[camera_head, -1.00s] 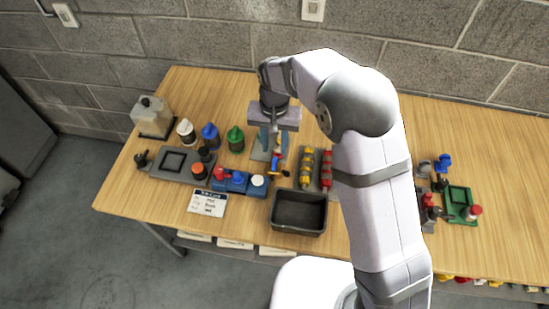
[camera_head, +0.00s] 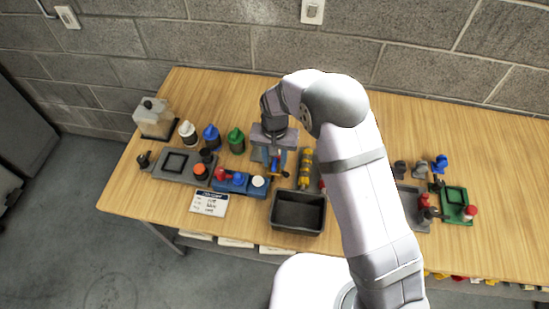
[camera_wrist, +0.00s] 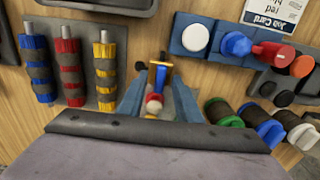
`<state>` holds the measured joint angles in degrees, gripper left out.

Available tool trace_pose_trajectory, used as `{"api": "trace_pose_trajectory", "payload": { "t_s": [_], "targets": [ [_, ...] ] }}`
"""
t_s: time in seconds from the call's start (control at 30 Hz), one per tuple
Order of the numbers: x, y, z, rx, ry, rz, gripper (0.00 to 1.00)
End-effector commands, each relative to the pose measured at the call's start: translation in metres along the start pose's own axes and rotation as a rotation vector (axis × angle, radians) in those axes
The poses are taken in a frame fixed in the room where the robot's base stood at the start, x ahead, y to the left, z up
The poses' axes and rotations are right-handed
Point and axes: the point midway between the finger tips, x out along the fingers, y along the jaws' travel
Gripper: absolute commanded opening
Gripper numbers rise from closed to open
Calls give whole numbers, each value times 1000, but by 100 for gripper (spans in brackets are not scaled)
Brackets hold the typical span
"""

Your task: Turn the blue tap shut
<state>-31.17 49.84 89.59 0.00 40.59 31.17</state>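A blue tap (camera_head: 239,178) sits in the middle of a blue block (camera_head: 257,191), between a red tap (camera_head: 221,174) and a round white cap (camera_head: 258,181). My gripper (camera_head: 273,163) is above the table, right of and behind the block, apart from the tap. In the wrist view its two blue fingers (camera_wrist: 157,97) stand apart. A small yellow, blue and red item (camera_wrist: 156,80) shows between them; contact is not visible.
White, blue and green bottles (camera_head: 236,140) stand behind the block. A rack of yellow and red rollers (camera_wrist: 67,68) is beside my gripper. A black bin (camera_head: 298,211) and a job card (camera_head: 209,203) lie toward the front edge. A green tray (camera_head: 457,205) is far right.

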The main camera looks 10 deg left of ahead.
Motion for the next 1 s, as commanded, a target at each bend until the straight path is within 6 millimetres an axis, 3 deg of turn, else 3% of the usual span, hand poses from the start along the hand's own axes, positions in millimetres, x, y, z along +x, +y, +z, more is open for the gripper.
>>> {"api": "trace_pose_trajectory", "payload": {
  "t_s": [0.17,0.3,0.67,1.0],
  "targets": [
    [0,0,0,0,0,0,31],
    [0,0,0,0,0,0,0],
    [0,0,0,24,1,-1,0],
    [0,0,-1,201,1,-1,0]
  ]
}}
